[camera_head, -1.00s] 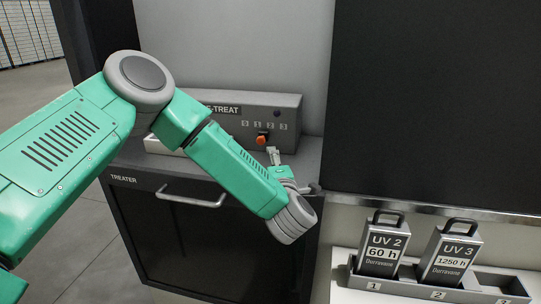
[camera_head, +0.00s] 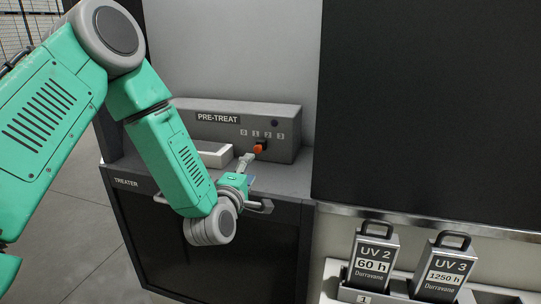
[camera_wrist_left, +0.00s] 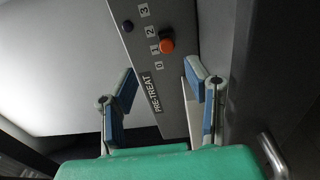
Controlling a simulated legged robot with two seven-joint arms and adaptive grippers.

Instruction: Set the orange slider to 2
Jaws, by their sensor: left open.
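The orange slider (camera_head: 259,148) is a small knob on the front of the grey PRE-TREAT panel (camera_head: 216,133), below the marks 0 to 3. In the left wrist view the orange slider (camera_wrist_left: 167,46) sits beside the mark 1. My left gripper (camera_head: 247,160) is just in front of and a little below the slider, at its left. In the left wrist view my left gripper (camera_wrist_left: 160,76) has its blue-padded fingers spread apart, with nothing between them and the knob beyond their tips. I see no contact. My right gripper is not in view.
A white tray-like part (camera_head: 216,154) lies on the treater top left of the gripper. The treater's drawer handle (camera_head: 262,207) is below.

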